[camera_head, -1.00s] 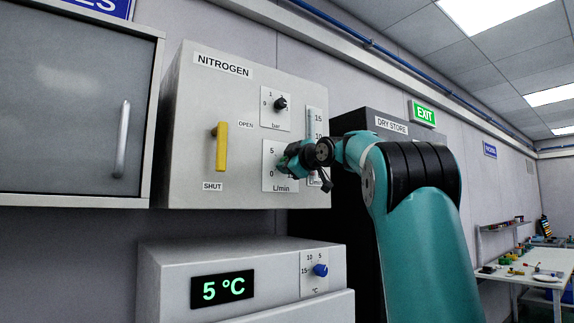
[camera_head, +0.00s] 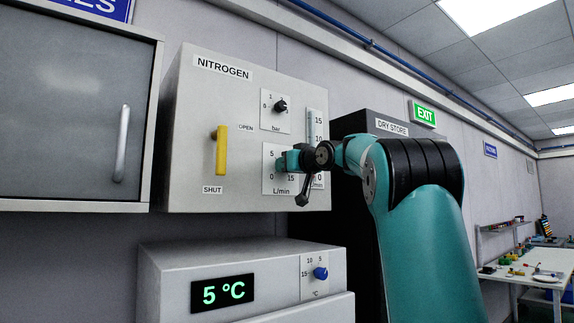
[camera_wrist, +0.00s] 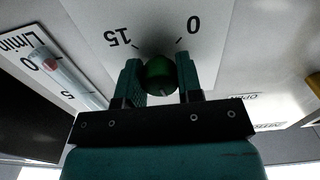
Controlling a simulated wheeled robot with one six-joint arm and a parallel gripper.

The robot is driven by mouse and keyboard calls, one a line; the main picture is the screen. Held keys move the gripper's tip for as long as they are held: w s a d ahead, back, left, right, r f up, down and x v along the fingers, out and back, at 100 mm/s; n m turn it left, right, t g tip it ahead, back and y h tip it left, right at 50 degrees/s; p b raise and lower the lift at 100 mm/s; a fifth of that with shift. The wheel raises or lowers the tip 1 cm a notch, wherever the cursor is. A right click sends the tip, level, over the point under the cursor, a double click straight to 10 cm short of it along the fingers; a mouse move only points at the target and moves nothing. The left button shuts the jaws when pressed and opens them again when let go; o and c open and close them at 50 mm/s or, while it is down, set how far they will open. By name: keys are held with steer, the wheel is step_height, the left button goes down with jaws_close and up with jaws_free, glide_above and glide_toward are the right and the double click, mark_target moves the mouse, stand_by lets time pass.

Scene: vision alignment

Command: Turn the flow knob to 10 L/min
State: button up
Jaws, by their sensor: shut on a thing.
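The green flow knob (camera_wrist: 160,72) sits between the fingers of my gripper (camera_wrist: 160,84) in the wrist view, which is turned upside down. The gripper is shut on it. The white L/min dial plate (camera_head: 268,183) shows 0, 5 and 15 in the head view; the 10 mark is hidden behind my gripper (camera_head: 284,161). The knob's pointer cannot be made out. The flow tube (camera_head: 310,130) beside the dial reads up to 15. In the wrist view its red float (camera_wrist: 50,63) lies near the 0 mark.
On the nitrogen panel (camera_head: 190,110) are a black bar knob (camera_head: 280,106) above and a yellow lever (camera_head: 221,150) to the left. A grey cabinet (camera_head: 60,110) stands at the left. A white unit with a 5 °C display (camera_head: 222,292) and blue knob (camera_head: 320,273) is below.

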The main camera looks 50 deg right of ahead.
steer(key=m+p, duration=0.1)
steer(key=m, duration=0.4)
steer(key=shift+m, duration=0.3)
steer(key=m+p, duration=0.2)
steer(key=m, duration=0.3)
steer(key=shift+f, duration=0.1)
steer(key=shift+m, duration=0.4)
steer(key=o, duration=0.9)
steer(key=shift+s, duration=0.1)
steer(key=b+v, duration=0.6)
steer(key=v, duration=1.1)
steer(key=shift+s, duration=0.1)
